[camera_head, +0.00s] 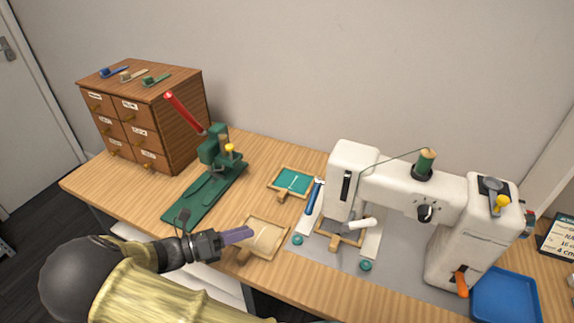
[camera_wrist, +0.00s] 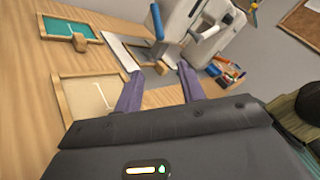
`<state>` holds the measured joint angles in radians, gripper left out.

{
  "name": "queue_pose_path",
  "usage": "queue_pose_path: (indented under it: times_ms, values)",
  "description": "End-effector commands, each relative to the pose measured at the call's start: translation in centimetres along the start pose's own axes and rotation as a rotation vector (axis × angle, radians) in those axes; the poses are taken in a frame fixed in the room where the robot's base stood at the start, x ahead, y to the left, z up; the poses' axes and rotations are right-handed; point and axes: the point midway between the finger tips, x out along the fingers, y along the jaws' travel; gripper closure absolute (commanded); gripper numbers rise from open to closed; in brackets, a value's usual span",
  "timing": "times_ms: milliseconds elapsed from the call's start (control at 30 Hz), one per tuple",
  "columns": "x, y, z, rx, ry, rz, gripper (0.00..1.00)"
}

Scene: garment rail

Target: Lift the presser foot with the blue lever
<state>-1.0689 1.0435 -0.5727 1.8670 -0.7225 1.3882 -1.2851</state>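The white sewing machine (camera_head: 398,200) stands on the right half of the table; part of it shows at the top of the wrist view (camera_wrist: 205,25). The blue lever (camera_head: 314,195) slants beside the left end of the machine's head; it also shows in the wrist view (camera_wrist: 157,20), ahead of the fingers. The presser foot cannot be made out clearly under the head. My gripper (camera_head: 252,232), with purple fingers, is over the table left of the machine and apart from the lever. In the wrist view its fingers (camera_wrist: 158,82) are spread with nothing held between them.
A beige framed panel (camera_head: 265,238) lies near my gripper, and a teal framed panel (camera_head: 292,181) lies behind it. A blue tray (camera_head: 505,300) lies right of the machine.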

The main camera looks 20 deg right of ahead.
Motion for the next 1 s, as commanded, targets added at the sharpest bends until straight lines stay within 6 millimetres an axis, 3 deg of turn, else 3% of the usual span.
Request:
queue_pose_path:
  times_ms: [100,400,1000]
  values:
    - [2.0,-1.7,0.7,0.065,0.128,0.014,0.60]
    - [4.8,-4.4,0.3,0.253,0.420,0.036,0.60]
    - [6.5,-10.7,1.4,0.719,0.962,-0.039,0.60]
